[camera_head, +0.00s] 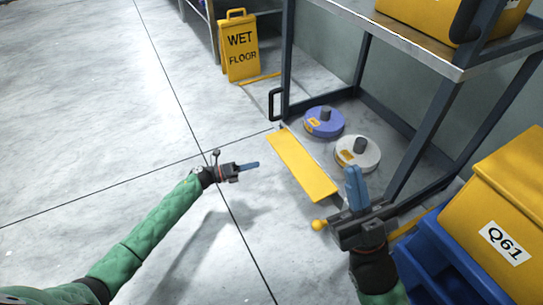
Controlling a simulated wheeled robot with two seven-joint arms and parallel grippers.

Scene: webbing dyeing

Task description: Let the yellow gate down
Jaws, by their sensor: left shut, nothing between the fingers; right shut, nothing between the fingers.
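The yellow gate (303,165) is a long flat panel along the open front of the rack's bottom bay. I cannot tell for sure whether it stands up or lies tilted. A yellow ball knob (319,225) shows near its near end, beside my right gripper. My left gripper (254,164) is shut and empty, to the left of the gate and apart from it. My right gripper (352,182) is shut and empty, at the near right end of the gate. It hides part of the rack's near corner. I cannot tell whether it touches the gate.
Behind the gate are a blue reel (323,121) and a white reel (358,152) on the floor of the bay. The grey rack frame (355,62) rises around them. A yellow Q61 bin (500,215) over a blue bin (430,265) stands at right. A wet-floor sign (239,48) stands behind. Floor at left is clear.

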